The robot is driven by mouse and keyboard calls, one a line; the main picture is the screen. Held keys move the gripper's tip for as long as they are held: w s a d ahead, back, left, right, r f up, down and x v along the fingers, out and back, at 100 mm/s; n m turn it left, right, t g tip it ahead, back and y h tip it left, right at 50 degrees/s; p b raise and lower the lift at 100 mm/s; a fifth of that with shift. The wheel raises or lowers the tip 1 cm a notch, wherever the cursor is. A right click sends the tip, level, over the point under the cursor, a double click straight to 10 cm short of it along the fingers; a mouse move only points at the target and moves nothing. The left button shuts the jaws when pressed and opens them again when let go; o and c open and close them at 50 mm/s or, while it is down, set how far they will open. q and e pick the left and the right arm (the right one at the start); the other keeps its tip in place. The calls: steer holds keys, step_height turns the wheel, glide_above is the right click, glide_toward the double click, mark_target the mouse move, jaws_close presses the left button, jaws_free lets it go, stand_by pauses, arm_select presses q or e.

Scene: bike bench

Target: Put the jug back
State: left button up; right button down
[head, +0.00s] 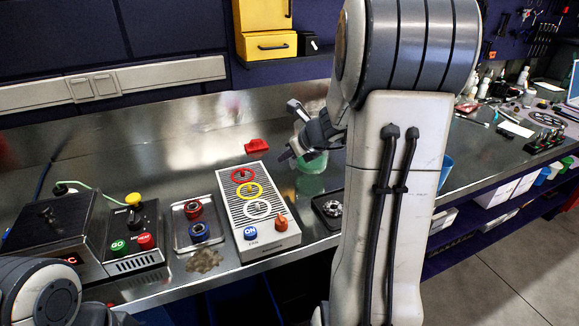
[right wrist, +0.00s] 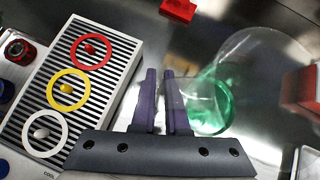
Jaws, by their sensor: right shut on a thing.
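The jug (head: 313,166) is clear with green liquid in it. It is at the middle of the metal bench, right of the white ring panel, partly hidden by my right gripper (head: 304,148). In the right wrist view the jug (right wrist: 214,106) is just right of the purple fingertips of my right gripper (right wrist: 166,98). These are nearly together, shut on the jug's side, apparently at its handle; the clear edge is hard to make out. I cannot tell whether the jug touches the bench. My left gripper is not in view; only its arm shows at the bottom left.
The slotted panel (head: 236,203) with red, yellow and white rings stands left of the jug. A red piece (head: 256,145) lies behind it. A dark tray (head: 327,208) with a round metal part is in front. A control box (head: 133,240) stands farther left.

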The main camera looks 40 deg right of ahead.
mark_target(290, 164)
steer(key=shift+f+b, duration=0.4)
steer(key=shift+f, duration=1.05)
steer(key=shift+d, duration=0.1)
steer(key=shift+f, duration=0.2)
steer(key=c, duration=0.9)
jaws_free()
steer(key=shift+r, duration=0.1)
